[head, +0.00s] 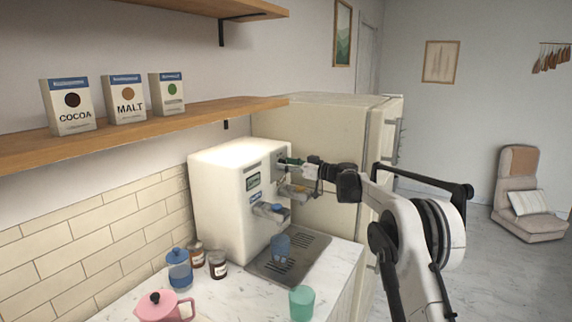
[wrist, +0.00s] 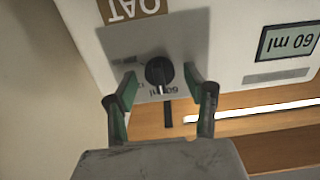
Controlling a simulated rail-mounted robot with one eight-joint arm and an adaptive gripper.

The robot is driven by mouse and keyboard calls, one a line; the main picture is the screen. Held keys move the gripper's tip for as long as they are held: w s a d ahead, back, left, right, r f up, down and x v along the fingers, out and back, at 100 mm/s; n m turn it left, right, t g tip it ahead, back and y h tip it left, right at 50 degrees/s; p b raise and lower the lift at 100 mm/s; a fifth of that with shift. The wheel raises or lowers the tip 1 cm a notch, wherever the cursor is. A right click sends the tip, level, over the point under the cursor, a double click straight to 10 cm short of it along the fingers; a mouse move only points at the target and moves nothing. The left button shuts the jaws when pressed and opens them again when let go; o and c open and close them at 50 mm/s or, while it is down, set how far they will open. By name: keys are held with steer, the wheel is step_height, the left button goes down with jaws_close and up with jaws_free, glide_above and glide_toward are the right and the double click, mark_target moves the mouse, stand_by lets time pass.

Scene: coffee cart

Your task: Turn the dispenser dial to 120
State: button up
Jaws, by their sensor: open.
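The white dispenser (head: 215,190) stands on the counter in the head view. In the wrist view its black round dial (wrist: 159,70) sits on a grey plate, with an upside-down "60 ml" mark beside it. The plate is below an upside-down "OAT" label (wrist: 130,8). The dispenser's display (wrist: 288,42) reads 60 ml, also upside down. My gripper (wrist: 159,82) is open, with one green-padded fingertip on each side of the dial and gaps visible. In the head view my gripper (head: 291,163) is at the dispenser's upper front and hides the dial.
Below are spouts (head: 270,210) and a drip tray (head: 262,268) with a blue cup (head: 280,246). A green cup (head: 301,303), jars (head: 217,265), a blue lidded pot (head: 179,270) and a pink teapot (head: 160,308) stand on the counter. A fridge (head: 330,125) is behind.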

steer(key=c, duration=1.1)
steer(key=shift+m+b, duration=0.3)
steer(key=m+b, duration=0.1)
steer(key=m, duration=0.1)
steer(key=shift+w+f+m+b, duration=0.1)
steer(key=shift+f+m+b, duration=0.05)
steer(key=shift+m+b, duration=0.25)
steer(key=m+b, duration=0.1)
steer(key=m, duration=0.1)
steer(key=shift+m, duration=0.4)
steer(key=m+b, duration=0.1)
steer(key=m, duration=0.4)
steer(key=shift+w+m+b, duration=0.1)
steer(key=shift+m+b, duration=0.2)
